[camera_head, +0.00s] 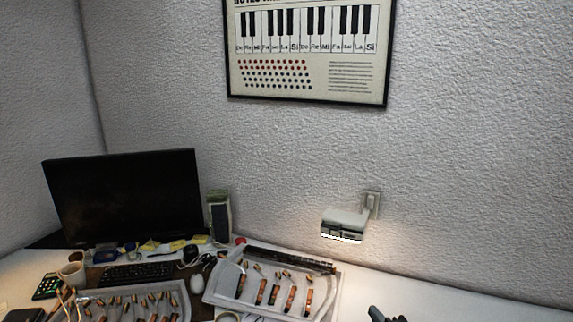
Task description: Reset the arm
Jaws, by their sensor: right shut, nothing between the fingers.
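Only the dark tip of my right gripper (384,315) shows, at the bottom edge right of centre, over the white tabletop. It is shut and empty, apart from the trays. The rest of my right arm is below the picture. My left gripper is not in view. A light tray (212,297) with several copper-and-black piano action parts lies left of my right gripper. A second tray (187,293) with similar parts lies at the bottom left, cut off by the edge.
A black monitor (125,195), keyboard (138,274), mouse (197,284), mug (72,271) and calculator (47,286) crowd the left of the table. A lamp (342,225) juts from the wall below a framed keyboard poster (308,80). The tabletop (450,298) is clear at the right.

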